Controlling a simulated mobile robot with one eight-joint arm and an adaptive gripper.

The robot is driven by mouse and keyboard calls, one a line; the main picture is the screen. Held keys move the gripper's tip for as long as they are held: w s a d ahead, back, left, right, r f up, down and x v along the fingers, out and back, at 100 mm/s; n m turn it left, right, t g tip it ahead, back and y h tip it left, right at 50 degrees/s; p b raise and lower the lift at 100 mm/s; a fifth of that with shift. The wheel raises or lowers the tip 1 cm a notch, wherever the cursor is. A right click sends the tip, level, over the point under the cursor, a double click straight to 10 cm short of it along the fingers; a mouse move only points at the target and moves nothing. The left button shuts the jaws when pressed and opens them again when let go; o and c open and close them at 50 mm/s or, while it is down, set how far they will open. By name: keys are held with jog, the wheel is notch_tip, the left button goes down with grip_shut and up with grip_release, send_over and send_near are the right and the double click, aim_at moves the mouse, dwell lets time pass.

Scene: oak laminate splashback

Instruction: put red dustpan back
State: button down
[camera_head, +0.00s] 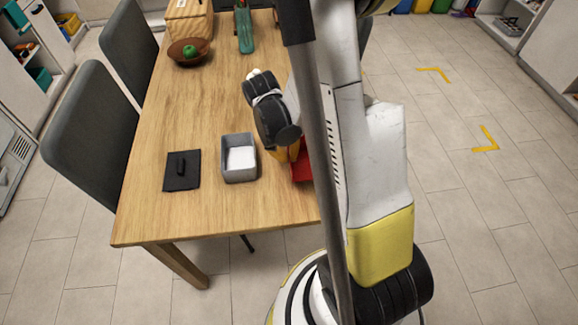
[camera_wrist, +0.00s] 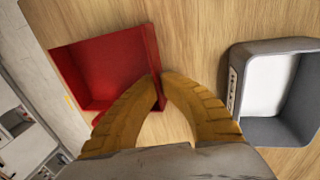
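The red dustpan (camera_head: 301,168) is at the table's right edge in the head view, mostly hidden behind my arm. In the wrist view the red dustpan (camera_wrist: 108,70) shows its open tray, with one side wall towards the middle of the picture. My gripper (camera_wrist: 161,78) has its two yellow curved fingers close together, one on each side of that wall, with the red wall between them. In the head view only a bit of my gripper (camera_head: 283,154) shows beside the dustpan.
A grey bin with white contents (camera_head: 239,178) stands close left of the dustpan; its rim (camera_wrist: 232,75) shows in the wrist view. A black lidlike plate (camera_head: 182,171), a bowl with a green fruit (camera_head: 188,60) and a green tool (camera_head: 244,30) are on the table (camera_head: 200,110).

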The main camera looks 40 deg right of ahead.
jog(key=shift+w+a+b+x, duration=0.1)
jog(key=shift+a+b+x, duration=0.1)
jog(key=shift+b+x, duration=0.55)
jog(key=shift+w+a+b+x, duration=0.15)
jog(key=shift+b+x, duration=0.05)
jog(key=shift+x, duration=0.95)
jog(key=shift+f, duration=0.2)
jog(key=shift+f, duration=0.15)
jog(key=c, duration=1.6)
grip_release()
jog(key=shift+r, duration=0.2)
jog(key=p+v, duration=0.6)
jog(key=v, duration=0.6)
jog(key=s+a+r+n+t, duration=0.2)
jog(key=a+r+t, duration=0.1)
jog(key=r, duration=0.3)
jog(key=s+a+r+n+t+y, duration=0.1)
jog(key=s+a+r+n+t, duration=0.1)
jog(key=a+r, duration=0.3)
jog(key=s+a+r+n+t+y, duration=0.1)
jog(key=s+a+r+n+t, duration=0.1)
jog(key=a+r, duration=0.4)
jog(key=shift+s+r+t, duration=0.2)
jog(key=shift+r+t, duration=0.15)
jog(key=shift+t, duration=0.45)
